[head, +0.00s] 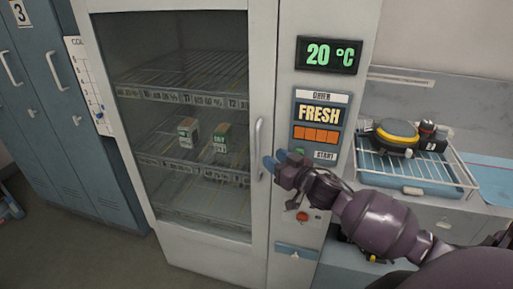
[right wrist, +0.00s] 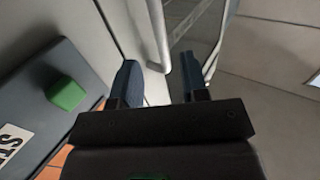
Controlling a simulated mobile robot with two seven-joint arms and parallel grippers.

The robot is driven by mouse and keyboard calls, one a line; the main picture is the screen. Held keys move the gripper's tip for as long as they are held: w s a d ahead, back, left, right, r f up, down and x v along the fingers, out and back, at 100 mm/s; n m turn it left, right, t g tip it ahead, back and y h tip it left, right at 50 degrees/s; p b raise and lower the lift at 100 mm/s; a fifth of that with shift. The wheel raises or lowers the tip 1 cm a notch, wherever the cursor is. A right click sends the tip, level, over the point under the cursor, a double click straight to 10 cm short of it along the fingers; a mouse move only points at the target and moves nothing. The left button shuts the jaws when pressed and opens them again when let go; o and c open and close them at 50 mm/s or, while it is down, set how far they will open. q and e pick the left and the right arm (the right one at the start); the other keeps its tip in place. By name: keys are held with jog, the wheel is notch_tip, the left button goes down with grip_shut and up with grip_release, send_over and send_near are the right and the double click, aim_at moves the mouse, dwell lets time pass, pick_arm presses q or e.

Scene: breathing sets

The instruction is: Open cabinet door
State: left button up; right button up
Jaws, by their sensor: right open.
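The cabinet door (head: 130,150) is a white-framed glass door and looks closed. Its light vertical handle (head: 258,148) is on the door's right edge. My right gripper (head: 275,160) is open at the lower part of the handle, just right of it in the head view. In the right wrist view the handle (right wrist: 158,35) reaches down to between the two blue fingertips (right wrist: 163,80). I cannot tell whether either finger touches it. My left gripper is not in view.
Behind the glass, two small boxes (head: 187,131) stand on a wire shelf. Right of the door are a "20 °C" display (head: 329,55) and a button panel (head: 318,130). Blue lockers (head: 45,110) stand left. A counter with a wire tray (head: 415,185) is right. Floor shows at lower left.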

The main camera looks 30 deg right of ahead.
aim_at(259, 149)
jog(key=shift+w+a, duration=0.25)
jog(key=shift+w, duration=1.75)
jog(key=shift+w+a, duration=0.2)
jog(key=shift+w, duration=1.75)
jog(key=shift+c, duration=0.5)
grip_shut()
